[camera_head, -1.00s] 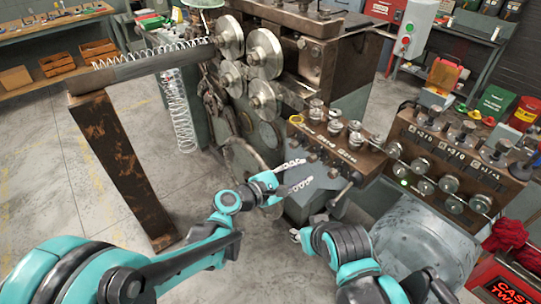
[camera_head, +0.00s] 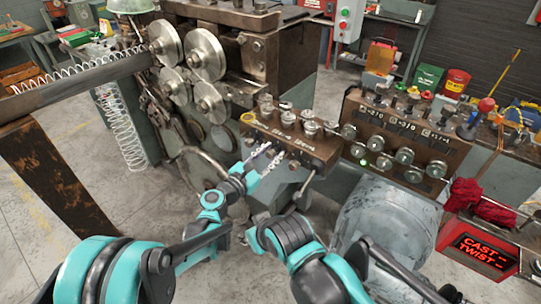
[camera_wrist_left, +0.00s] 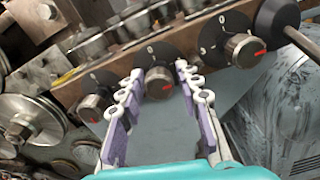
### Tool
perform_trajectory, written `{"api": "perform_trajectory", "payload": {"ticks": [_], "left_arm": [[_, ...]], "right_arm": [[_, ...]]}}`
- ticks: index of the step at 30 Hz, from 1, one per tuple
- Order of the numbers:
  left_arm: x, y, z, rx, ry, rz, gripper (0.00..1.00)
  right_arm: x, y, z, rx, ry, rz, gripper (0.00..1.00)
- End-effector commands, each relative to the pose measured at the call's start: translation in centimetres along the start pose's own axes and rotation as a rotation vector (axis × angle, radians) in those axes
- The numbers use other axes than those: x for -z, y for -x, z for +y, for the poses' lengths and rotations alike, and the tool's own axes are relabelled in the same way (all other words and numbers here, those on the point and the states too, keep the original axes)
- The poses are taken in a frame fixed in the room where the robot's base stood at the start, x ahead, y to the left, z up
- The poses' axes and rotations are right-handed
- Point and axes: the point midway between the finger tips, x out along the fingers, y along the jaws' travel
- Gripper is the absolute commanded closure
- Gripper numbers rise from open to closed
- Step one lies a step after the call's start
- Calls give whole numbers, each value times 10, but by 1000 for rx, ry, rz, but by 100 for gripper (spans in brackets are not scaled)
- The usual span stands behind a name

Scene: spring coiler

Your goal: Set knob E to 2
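A brown control panel (camera_head: 318,149) carries a row of knobs on its front. In the left wrist view, three black dials with metal knobs show: a left knob (camera_wrist_left: 90,107), a middle knob (camera_wrist_left: 158,82) and a right knob (camera_wrist_left: 243,50). Each has a red mark; on the middle and right knobs it points right. A "0" shows above the middle and right dials. No letter E is readable. My left gripper (camera_head: 262,163) is open, its purple-padded fingers (camera_wrist_left: 155,100) on either side of the middle knob; contact is unclear. My right gripper (camera_head: 246,236) is small and partly hidden, low down.
Metal rollers (camera_head: 205,52) and a coiled spring (camera_head: 122,130) are at the left. A second panel (camera_head: 400,125) is at the right. A red sign box (camera_head: 480,250) stands at the lower right.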

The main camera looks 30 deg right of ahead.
Motion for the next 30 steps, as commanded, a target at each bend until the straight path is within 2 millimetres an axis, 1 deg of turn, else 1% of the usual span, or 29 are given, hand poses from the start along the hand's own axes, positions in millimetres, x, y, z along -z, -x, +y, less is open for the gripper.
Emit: {"api": "perform_trajectory", "payload": {"ticks": [6,7,10,11,17,23,30], "left_arm": [[0,-1,0,-1,-1,0,66],[0,-1,0,-1,-1,0,69],[0,-1,0,-1,-1,0,95],[0,0,0,-1,-1,0,100],[0,0,0,0,-4,0,100],[0,0,0,0,-46,0,100],[0,0,1,0,-193,1,100]], "right_arm": [[0,0,0,0,0,0,60],[0,0,0,0,0,0,60],[0,0,0,0,0,0,60],[0,0,0,0,0,0,60],[0,0,0,0,0,0,60],[0,-1,0,0,0,0,60],[-2,-2,0,0,0,0,60]]}}
